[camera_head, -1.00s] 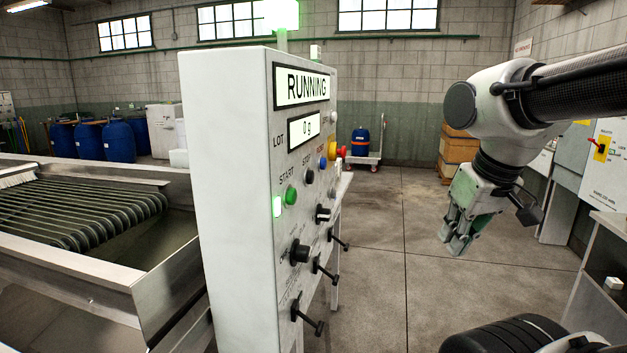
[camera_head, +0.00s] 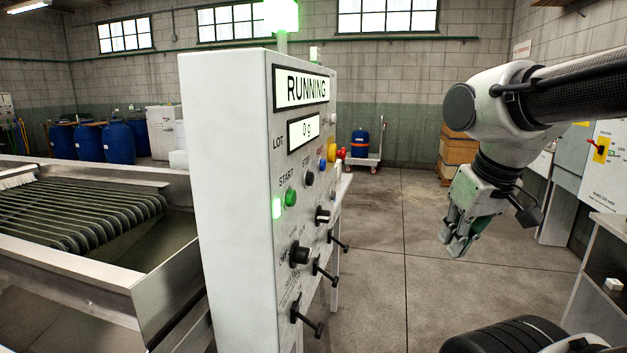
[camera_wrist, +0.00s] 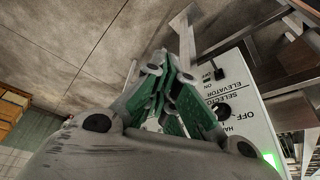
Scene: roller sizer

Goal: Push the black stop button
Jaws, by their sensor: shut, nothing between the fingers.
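The black stop button (camera_head: 309,178) sits on the front of the grey control panel (camera_head: 228,190), under the STOP label and to the right of the green start button (camera_head: 291,197). The panel display reads RUNNING, and the lot display reads 0 g. My gripper (camera_head: 457,248) is shut and empty, pointing down in the air to the right of the panel, well apart from the button. In the wrist view my gripper (camera_wrist: 178,95) shows with part of the panel (camera_wrist: 255,110) beyond it, including a selector knob. I cannot make out the stop button there.
Black knobs (camera_head: 300,254) and levers (camera_head: 325,271) stick out from the lower panel. A red and yellow emergency button (camera_head: 334,152) is on its far edge. The roller machine (camera_head: 80,215) stands at left. Open floor (camera_head: 385,270) lies between the panel and my arm.

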